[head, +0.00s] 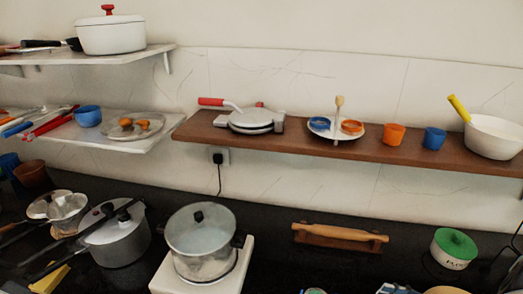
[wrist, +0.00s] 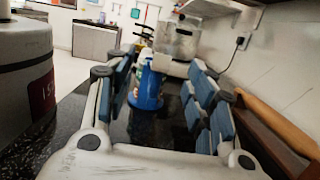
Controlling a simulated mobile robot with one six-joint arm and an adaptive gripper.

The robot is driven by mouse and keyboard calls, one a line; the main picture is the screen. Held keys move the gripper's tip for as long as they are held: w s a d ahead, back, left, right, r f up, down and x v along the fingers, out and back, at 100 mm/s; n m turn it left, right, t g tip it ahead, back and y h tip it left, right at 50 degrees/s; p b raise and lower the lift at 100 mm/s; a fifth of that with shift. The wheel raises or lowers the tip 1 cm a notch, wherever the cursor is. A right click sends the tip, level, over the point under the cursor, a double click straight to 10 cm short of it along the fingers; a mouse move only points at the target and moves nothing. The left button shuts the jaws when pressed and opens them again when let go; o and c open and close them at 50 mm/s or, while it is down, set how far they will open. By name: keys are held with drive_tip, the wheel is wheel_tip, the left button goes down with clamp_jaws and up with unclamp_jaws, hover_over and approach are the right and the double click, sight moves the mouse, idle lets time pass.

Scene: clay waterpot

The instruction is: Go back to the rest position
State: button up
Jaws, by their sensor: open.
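My gripper (wrist: 164,78) shows in the wrist view with its two blue-padded fingers spread apart. It is open, and I see nothing held between the pads. Beyond the fingers, a blue item (wrist: 147,92) stands on the dark counter, seen through the gap. My gripper is not visible in the head view.

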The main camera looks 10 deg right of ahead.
drive_tip(key=a+r+n+g, duration=0.1)
drive_tip(key=r, duration=0.1)
drive_tip(key=w+a+r+n+g+h+p, duration=0.1)
drive_tip(key=r, duration=0.1)
drive_tip(key=a+r+n+g+p, duration=0.1)
drive_tip(key=a+r+g, duration=0.1)
drive_tip(key=shift+w+h, duration=0.3)
drive_tip(key=shift+h, duration=0.1)
drive_tip(key=s+a+r+n+t+h, duration=0.1)
drive_tip(key=s+a+r+n+h, duration=0.4)
drive_tip(key=a+r+n+h, duration=0.2)
drive_tip(key=s+a+r+n+t+h, duration=0.1)
drive_tip(key=s+a+r+n+h, duration=0.3)
drive_tip(key=a+r+n+h, duration=0.4)
drive_tip(key=a+n+h, duration=0.2)
drive_tip(key=n, duration=0.1)
drive_tip(key=shift+s+n+t, duration=0.3)
drive_tip(key=shift+s, duration=0.05)
drive_tip(key=shift+d, duration=0.15)
